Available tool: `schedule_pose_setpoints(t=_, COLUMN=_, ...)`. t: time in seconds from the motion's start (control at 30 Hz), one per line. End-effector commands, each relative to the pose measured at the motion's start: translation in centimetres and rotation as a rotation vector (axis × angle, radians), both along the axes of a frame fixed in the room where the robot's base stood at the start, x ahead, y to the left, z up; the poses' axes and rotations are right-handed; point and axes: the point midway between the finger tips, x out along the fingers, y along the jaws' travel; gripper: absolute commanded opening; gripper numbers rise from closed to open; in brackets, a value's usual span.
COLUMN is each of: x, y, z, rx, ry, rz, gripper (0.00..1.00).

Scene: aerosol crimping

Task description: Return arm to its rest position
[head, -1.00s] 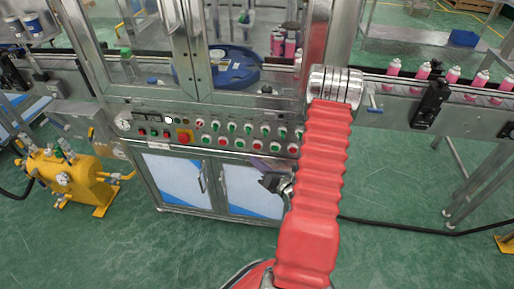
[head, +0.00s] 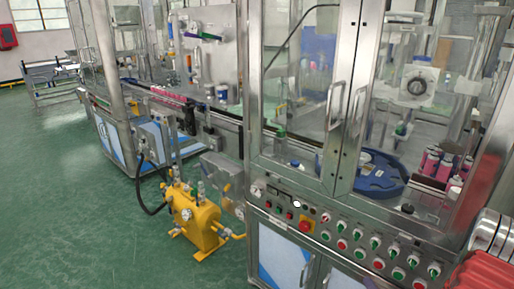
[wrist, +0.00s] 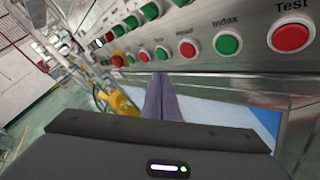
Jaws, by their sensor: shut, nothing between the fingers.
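My gripper (wrist: 160,82) shows in the wrist view as two grey-purple fingers. They are shut together with nothing between them and point at the lower part of the button panel (wrist: 250,55). I cannot tell the exact gap to the panel, but no contact shows. The same control panel (head: 340,235), with rows of red and green buttons, runs along the machine's front in the head view.
The crimping machine's glass doors (head: 345,95) are closed, with a blue round table (head: 375,178) and pink cans (head: 435,165) inside. A yellow pump unit (head: 193,222) stands on the floor to the left. The green floor (head: 75,200) is clear at the far left.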

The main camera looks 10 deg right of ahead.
Motion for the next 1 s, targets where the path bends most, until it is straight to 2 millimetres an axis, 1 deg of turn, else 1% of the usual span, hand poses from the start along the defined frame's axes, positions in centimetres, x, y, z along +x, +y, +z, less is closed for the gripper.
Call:
schedule_pose_setpoints(t=0.07, x=0.0, y=0.1, z=-0.3, rx=-0.019, ry=0.014, rz=0.006, gripper=0.00)
schedule_pose_setpoints(t=0.17, x=0.0, y=1.6, z=-0.8, rx=-0.046, ry=0.038, rz=0.070, gripper=0.00)
schedule_pose_setpoints(t=0.27, x=-0.2, y=4.1, z=-1.4, rx=-0.072, ry=0.062, rz=0.174, gripper=0.00)
schedule_pose_setpoints(t=0.3, x=-0.3, y=5.4, z=-1.7, rx=-0.084, ry=0.071, rz=0.224, gripper=0.00)
schedule_pose_setpoints(t=0.37, x=-0.6, y=7.2, z=-1.7, rx=-0.109, ry=0.080, rz=0.306, gripper=0.00)
schedule_pose_setpoints(t=0.47, x=-1.1, y=10.0, z=-0.9, rx=-0.173, ry=0.083, rz=0.447, gripper=0.00)
schedule_pose_setpoints(t=0.63, x=-2.1, y=14.8, z=1.1, rx=-0.317, ry=0.073, rz=0.703, gripper=0.00)
schedule_pose_setpoints(t=0.8, x=-3.8, y=19.2, z=3.2, rx=-0.495, ry=0.050, rz=0.967, gripper=0.00)
schedule_pose_setpoints(t=0.9, x=-5.1, y=21.2, z=4.2, rx=-0.603, ry=0.035, rz=1.113, gripper=0.00)
schedule_pose_setpoints(t=1.0, x=-6.4, y=22.8, z=5.1, rx=-0.712, ry=0.019, rz=1.248, gripper=0.00)
